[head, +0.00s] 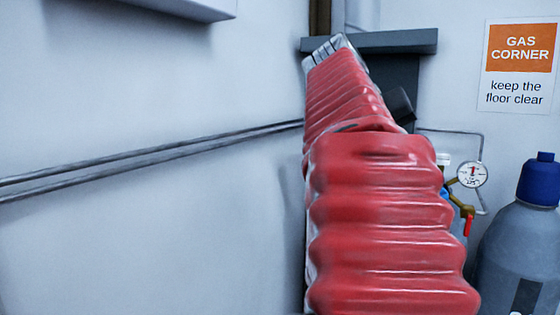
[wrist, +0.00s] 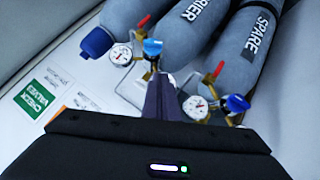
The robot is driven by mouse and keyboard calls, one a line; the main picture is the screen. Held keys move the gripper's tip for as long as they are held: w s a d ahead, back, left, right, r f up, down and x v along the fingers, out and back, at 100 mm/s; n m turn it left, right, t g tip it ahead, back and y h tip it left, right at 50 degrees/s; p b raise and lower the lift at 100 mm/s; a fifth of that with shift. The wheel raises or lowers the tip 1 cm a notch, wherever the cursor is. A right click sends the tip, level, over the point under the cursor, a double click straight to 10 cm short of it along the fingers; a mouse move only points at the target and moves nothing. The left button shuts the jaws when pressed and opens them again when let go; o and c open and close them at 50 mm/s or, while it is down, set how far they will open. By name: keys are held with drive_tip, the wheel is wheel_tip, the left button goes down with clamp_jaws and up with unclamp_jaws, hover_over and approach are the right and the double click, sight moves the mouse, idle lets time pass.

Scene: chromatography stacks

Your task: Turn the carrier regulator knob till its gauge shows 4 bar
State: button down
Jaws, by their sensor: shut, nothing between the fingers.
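In the wrist view my gripper (wrist: 160,84) is shut and empty, its dark fingers pointing up the picture. Their tips are just below a blue knob (wrist: 152,47), close to it; I cannot tell whether they touch. A white gauge (wrist: 120,53) with a red needle sits left of this knob. This regulator is near the neck of the cylinder labelled "...RIER" (wrist: 208,22), partly hidden by the fingers. In the head view my red arm hides my gripper and most of the regulators; one gauge (head: 472,174) shows right of it. The gauge readings are too small to tell.
A second regulator with a gauge (wrist: 195,107) and blue knob (wrist: 237,103) is right of my fingers, by the SPARE cylinder (wrist: 252,48). Red levers (wrist: 144,21) stand close by. A blue-capped cylinder (head: 520,250) is at right. Pipes (head: 150,157) run along the left wall.

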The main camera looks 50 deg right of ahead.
drive_tip(key=s+d+f, duration=0.3)
drive_tip(key=d+f, duration=0.4)
drive_tip(key=f, duration=0.2)
drive_tip(key=shift+s, duration=0.2)
drive_tip(key=shift+d, duration=0.1)
drive_tip(key=shift+f, duration=0.1)
drive_tip(key=shift+s, duration=0.15)
drive_tip(key=shift+w, duration=0.25)
